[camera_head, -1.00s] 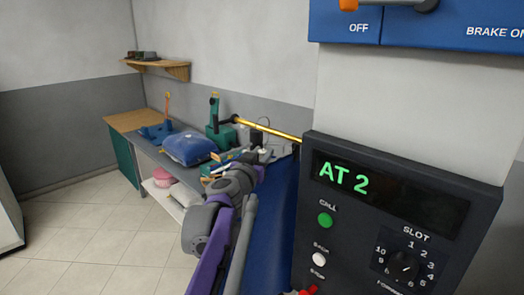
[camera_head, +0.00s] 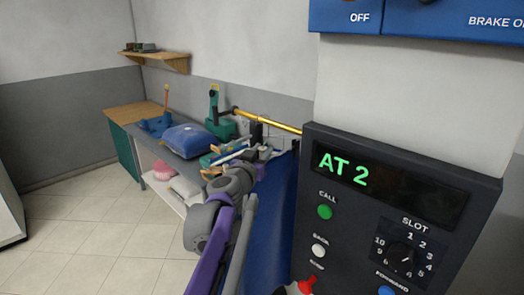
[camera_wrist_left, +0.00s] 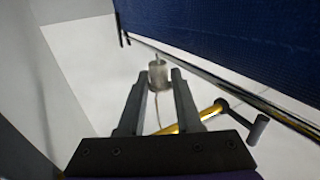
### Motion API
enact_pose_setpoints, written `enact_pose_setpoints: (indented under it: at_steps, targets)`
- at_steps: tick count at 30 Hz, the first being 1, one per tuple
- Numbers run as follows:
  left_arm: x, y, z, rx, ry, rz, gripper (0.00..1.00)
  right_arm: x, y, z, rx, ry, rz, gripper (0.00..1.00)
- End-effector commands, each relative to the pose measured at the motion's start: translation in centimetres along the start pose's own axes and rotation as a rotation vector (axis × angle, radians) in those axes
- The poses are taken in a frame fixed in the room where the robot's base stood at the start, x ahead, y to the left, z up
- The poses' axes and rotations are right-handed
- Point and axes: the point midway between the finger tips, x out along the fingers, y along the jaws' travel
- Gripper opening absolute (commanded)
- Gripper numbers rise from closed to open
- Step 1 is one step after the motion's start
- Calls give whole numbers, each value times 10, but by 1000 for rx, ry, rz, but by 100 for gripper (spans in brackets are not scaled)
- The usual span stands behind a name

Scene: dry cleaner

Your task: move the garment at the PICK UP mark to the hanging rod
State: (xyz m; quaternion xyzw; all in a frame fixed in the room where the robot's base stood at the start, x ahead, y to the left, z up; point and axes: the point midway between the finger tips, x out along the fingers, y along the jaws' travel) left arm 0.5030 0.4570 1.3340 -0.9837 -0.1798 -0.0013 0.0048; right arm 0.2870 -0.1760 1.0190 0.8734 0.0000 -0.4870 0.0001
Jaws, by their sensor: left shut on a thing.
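My left gripper (camera_head: 257,131) is at the far end of my purple and grey arm, close to the gold hanging rod (camera_head: 280,125). In the left wrist view its fingers (camera_wrist_left: 158,78) are shut on a small grey cylinder (camera_wrist_left: 158,74), which looks like the neck of the garment's hanger. A thin curved wire runs from it toward the gold rod (camera_wrist_left: 195,118). I cannot tell whether the wire touches the rod. Dark blue cloth (camera_wrist_left: 230,40) fills the top right of that view; I cannot tell whether it is the held garment.
A black control panel (camera_head: 440,205) reading "AT 2" stands close at right. A dark blue surface (camera_head: 275,205) lies beside my arm. A workbench (camera_head: 140,113) with a blue cushion (camera_head: 188,140) and a green stand (camera_head: 217,128) runs along the wall. The tiled floor (camera_head: 85,225) at left is clear.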

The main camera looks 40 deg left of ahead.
Motion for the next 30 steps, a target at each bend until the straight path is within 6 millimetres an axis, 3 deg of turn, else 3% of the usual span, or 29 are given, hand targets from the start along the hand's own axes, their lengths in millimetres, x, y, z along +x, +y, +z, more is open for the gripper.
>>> enact_pose_setpoints:
  at_steps: [14, 15, 21, 30]
  targets:
    - [0, 0, 3, 0, 0, 0, 0, 0, 0, 0, 0, 0, 0, 50]
    - [0, 0, 2, 0, 0, 0, 35, 0, 0, 0, 0, 0, 0, 50]
    - [0, 0, 3, 0, 0, 0, 69, 0, 0, 0, 0, 0, 0, 50]
    - [-1, 0, 3, 0, 0, 0, 69, 0, 0, 0, 0, 0, 0, 50]
